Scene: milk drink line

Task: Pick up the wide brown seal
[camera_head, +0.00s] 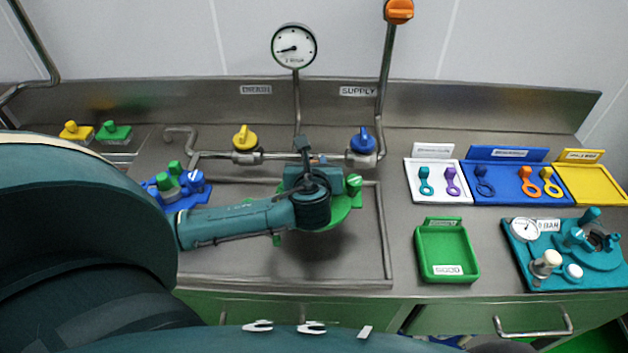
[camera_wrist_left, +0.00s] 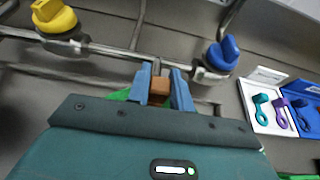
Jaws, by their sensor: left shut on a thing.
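My left gripper (camera_wrist_left: 160,88) is shut on a small brown block-like piece, which I take to be the wide brown seal (camera_wrist_left: 159,89). It sits between the two blue-grey fingertips in the left wrist view. In the head view my left gripper (camera_head: 312,160) is over the green fixture (camera_head: 345,208) at the middle of the counter, and my wrist hides most of that fixture. I cannot tell whether the seal touches anything below it. My right gripper is not in view.
A pipe with a yellow valve (camera_head: 245,140) and a blue valve (camera_head: 362,142) runs behind the gripper. An empty green tray (camera_head: 447,252), a white tray (camera_head: 411,193) of ring-ended tools and a teal fixture (camera_head: 522,262) stand at right. A blue holder (camera_head: 196,200) is at left.

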